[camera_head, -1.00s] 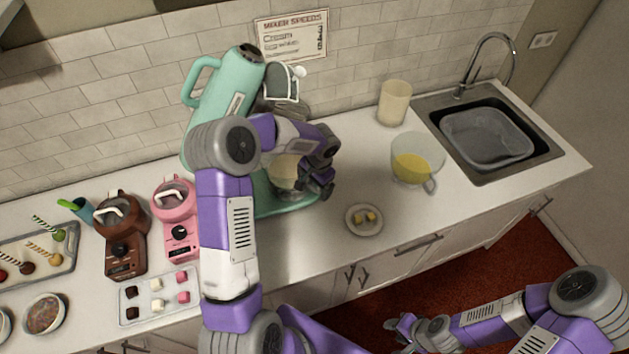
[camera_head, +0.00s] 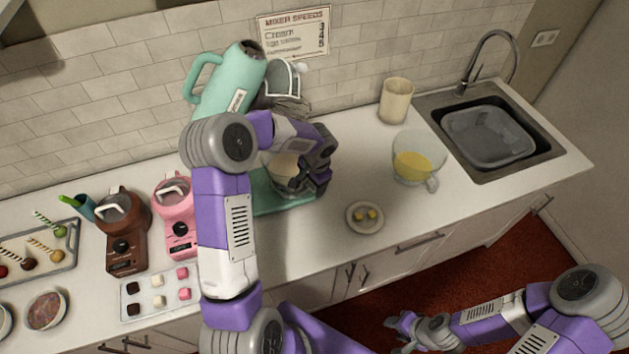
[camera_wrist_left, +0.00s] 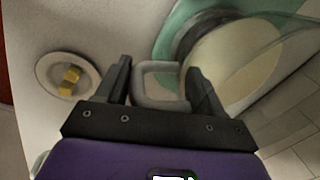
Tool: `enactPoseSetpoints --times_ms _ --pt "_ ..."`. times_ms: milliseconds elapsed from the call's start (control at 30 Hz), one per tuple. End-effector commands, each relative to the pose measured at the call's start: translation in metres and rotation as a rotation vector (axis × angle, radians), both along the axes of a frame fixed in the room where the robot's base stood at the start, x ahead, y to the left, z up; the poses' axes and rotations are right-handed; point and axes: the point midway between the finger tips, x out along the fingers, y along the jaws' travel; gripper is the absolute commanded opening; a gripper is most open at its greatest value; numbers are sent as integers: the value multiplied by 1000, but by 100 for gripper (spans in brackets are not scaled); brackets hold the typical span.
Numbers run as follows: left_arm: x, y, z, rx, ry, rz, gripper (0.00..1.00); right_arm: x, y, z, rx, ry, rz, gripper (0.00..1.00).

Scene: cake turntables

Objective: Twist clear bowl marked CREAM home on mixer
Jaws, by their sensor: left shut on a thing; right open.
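The mint-green mixer (camera_head: 225,85) stands against the tiled wall with its head tilted up and its whisk beside it. A clear bowl with pale cream contents (camera_head: 283,165) sits at the mixer's green base (camera_head: 272,198); it also shows in the left wrist view (camera_wrist_left: 238,68). No CREAM mark is readable on it. My left gripper (camera_head: 318,178) is shut on the bowl's grey handle (camera_wrist_left: 160,72), which lies between its fingers. The arm hides part of the bowl and base, so I cannot tell how it is seated. My right gripper (camera_head: 398,326) is open and empty, low in front of the cabinets.
A clear jug-like bowl with yellow contents (camera_head: 416,162) and a beige cup (camera_head: 396,100) stand to the right, before the sink (camera_head: 487,140). A small plate (camera_head: 356,224) lies near the counter edge. Brown (camera_head: 124,240) and pink (camera_head: 174,215) machines stand left.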

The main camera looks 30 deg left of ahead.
Motion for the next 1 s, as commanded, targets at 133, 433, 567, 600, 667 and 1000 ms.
enactPoseSetpoints --times_ms 133,433,567,600,667,1000 --pt "-2 -1 -1 -4 0 -28 11 0 0 0 0 0 0 43" --pt "-3 -1 -1 -5 0 -41 11 0 0 0 0 0 0 43" --pt "-9 2 -1 -4 0 -89 11 0 0 0 0 0 0 43" --pt "-10 3 -1 -5 -1 -104 11 0 0 0 0 0 0 43" --pt "-12 3 -1 -5 0 -126 11 0 0 0 0 0 0 43" --pt "-14 4 -2 -5 0 -153 11 0 0 0 0 0 0 43"
